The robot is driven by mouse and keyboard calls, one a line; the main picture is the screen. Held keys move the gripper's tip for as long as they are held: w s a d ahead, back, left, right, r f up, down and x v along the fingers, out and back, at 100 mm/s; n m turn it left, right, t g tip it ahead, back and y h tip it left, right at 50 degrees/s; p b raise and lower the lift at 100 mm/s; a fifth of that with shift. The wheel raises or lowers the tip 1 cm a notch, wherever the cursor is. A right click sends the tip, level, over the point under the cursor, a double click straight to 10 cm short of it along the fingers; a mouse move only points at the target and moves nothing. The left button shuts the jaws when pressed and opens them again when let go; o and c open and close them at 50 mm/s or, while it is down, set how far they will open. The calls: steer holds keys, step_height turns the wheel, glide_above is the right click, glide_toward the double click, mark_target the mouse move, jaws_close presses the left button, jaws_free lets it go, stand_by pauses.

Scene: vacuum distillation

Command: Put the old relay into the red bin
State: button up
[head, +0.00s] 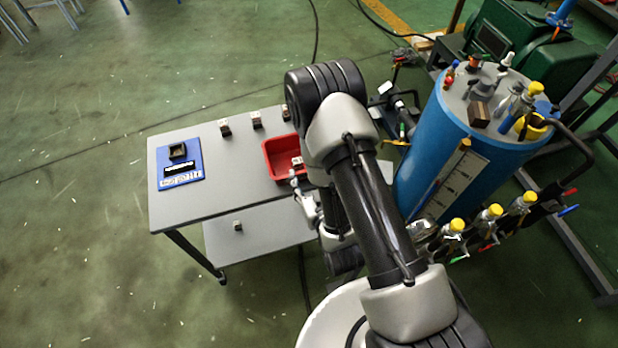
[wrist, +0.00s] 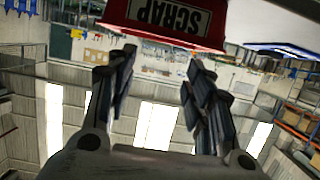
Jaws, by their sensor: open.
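The red bin (head: 269,161) stands on the grey table near its right end. A small pale-and-brown relay block (head: 298,161) shows inside the bin, next to my arm; whether it is the old relay cannot be told from its look alone. In the wrist view the bin's red front (wrist: 118,14) carries an upside-down SCRAP label. My gripper (head: 305,203) is at the front side of the bin, partly hidden by my arm. In the wrist view my gripper (wrist: 157,82) has its fingers apart with nothing between them. A blue board (head: 194,181) with a dark, empty-looking socket (head: 178,151) lies at the table's left.
Several relay-like blocks stand on the table's back edge, one left (head: 225,127), one middle (head: 256,119), one right (head: 286,112). Another small block (head: 238,226) lies on the lower shelf. A tall blue tank (head: 440,150) stands right of the table. The table's front-left is clear.

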steer(key=w+d+r+m+g+h, duration=0.1)
steer(key=w+d+r+g, duration=0.15)
steer(key=r, duration=0.55)
steer(key=w+d+r+m+g+h, duration=0.15)
steer(key=d+r, duration=0.25)
steer(key=r, duration=0.5)
steer(key=s+d+r+g, duration=0.1)
steer(key=s+r, duration=0.3)
steer(key=s, duration=0.4)
steer(key=s+d+r+g+h, duration=0.1)
steer(key=s+d+r+g, duration=0.1)
steer(key=s, duration=0.6)
steer(key=s+d+r+g, duration=0.2)
steer(key=s+r, duration=0.4)
steer(key=s, duration=0.3)
steer(key=shift+d+r+m, duration=0.35)
steer(key=shift+d+r, duration=0.05)
steer(key=shift+d, duration=0.3)
